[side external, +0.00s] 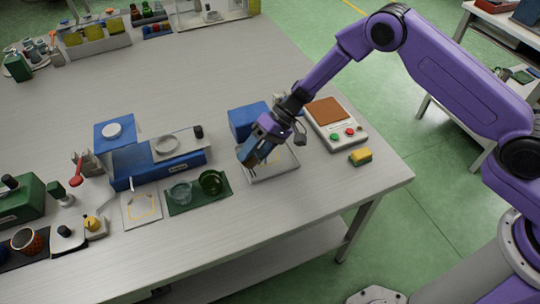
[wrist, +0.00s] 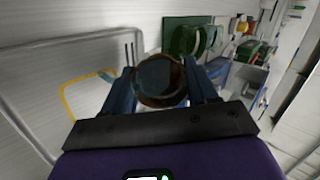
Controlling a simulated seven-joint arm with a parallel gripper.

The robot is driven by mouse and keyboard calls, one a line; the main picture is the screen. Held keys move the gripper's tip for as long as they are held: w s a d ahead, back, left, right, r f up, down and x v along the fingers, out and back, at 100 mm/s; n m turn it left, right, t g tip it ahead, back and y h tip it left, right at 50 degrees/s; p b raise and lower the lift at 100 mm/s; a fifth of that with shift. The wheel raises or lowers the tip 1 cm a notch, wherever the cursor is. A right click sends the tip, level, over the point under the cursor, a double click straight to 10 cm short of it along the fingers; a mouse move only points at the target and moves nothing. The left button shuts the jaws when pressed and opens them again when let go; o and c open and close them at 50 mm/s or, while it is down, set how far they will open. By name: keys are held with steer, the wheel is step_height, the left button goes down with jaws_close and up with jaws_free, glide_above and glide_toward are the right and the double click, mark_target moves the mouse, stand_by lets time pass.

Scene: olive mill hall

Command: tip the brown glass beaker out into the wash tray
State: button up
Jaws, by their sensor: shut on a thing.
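The brown glass beaker (wrist: 160,84) is between the two blue fingers of my gripper (wrist: 163,90) in the wrist view, with its round rim showing. My gripper is shut on it. In the side view my gripper (side external: 248,156) slants down to the left, over the shallow pale tray (side external: 287,171), which I take as the wash tray. The beaker is mostly hidden by the fingers there. The tray's rim and a yellow outline inside it show in the wrist view (wrist: 62,55). I cannot tell what is in the beaker or how far it is tilted.
A green mat (side external: 220,194) with a clear glass cup (side external: 180,193) and a green cup (side external: 211,182) lies left of the tray. A blue box (side external: 246,121) stands behind, a scale (side external: 335,122) and yellow sponge (side external: 361,157) to the right. The table's front edge is clear.

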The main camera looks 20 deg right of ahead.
mark_target(261, 154)
steer(key=shift+d+r+y, duration=0.15)
steer(key=shift+y, duration=0.65)
steer(key=shift+d+r+y, duration=0.15)
steer(key=shift+y, duration=0.65)
steer(key=shift+d+r+y, duration=0.15)
steer(key=shift+y, duration=0.65)
stand_by(1.4)
steer(key=shift+d+r, duration=0.15)
steer(key=shift+r, duration=0.15)
steer(key=shift+d+r+y, duration=0.35)
steer(key=shift+r+y, duration=0.15)
steer(key=shift+r, duration=0.15)
steer(key=shift+d+r+n+g+y, duration=0.25)
steer(key=shift+r+n+g+y, duration=0.05)
steer(key=shift+r, duration=0.3)
steer(key=shift+d+r+y+p, duration=0.2)
steer(key=shift+r+y+p, duration=0.15)
steer(key=shift+r+y, duration=1.1)
steer(key=f+h, duration=0.1)
steer(key=f, duration=0.1)
steer(key=a+f+h, duration=0.1)
steer(key=h, duration=0.1)
steer(key=a+f+h, duration=0.1)
steer(key=f, duration=0.1)
steer(key=shift+f, duration=0.3)
steer(key=shift+f+h, duration=0.35)
steer(key=shift+h, duration=0.3)
steer(key=shift+a+h, duration=0.1)
steer(key=shift+h, duration=0.2)
